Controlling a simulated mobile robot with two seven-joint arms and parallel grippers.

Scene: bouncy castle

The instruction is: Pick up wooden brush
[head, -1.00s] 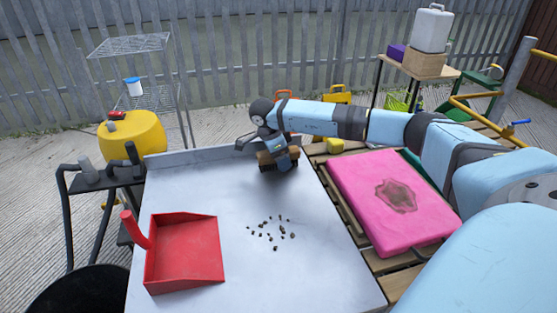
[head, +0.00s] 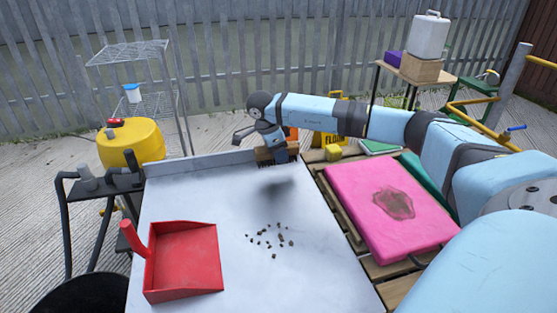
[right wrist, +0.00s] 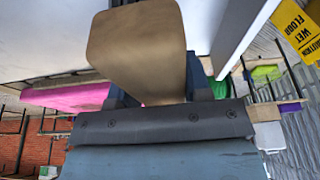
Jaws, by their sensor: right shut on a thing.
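The wooden brush (head: 266,155) has a brown block and dark bristles that point down. My right gripper (head: 284,153) is shut on it near the far right of the white table (head: 210,205). The brush is above the table top, with a dark shadow on the table below and apart from it. In the right wrist view the light brown wooden block (right wrist: 140,50) fills the upper middle between my fingers. My left gripper is in neither view.
A red dustpan (head: 183,258) lies at the front left of the table, and dark crumbs (head: 268,238) lie near the middle. A stained pink cushion (head: 390,203) lies on slats to the right. A raised lip (head: 190,161) runs along the table's back edge.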

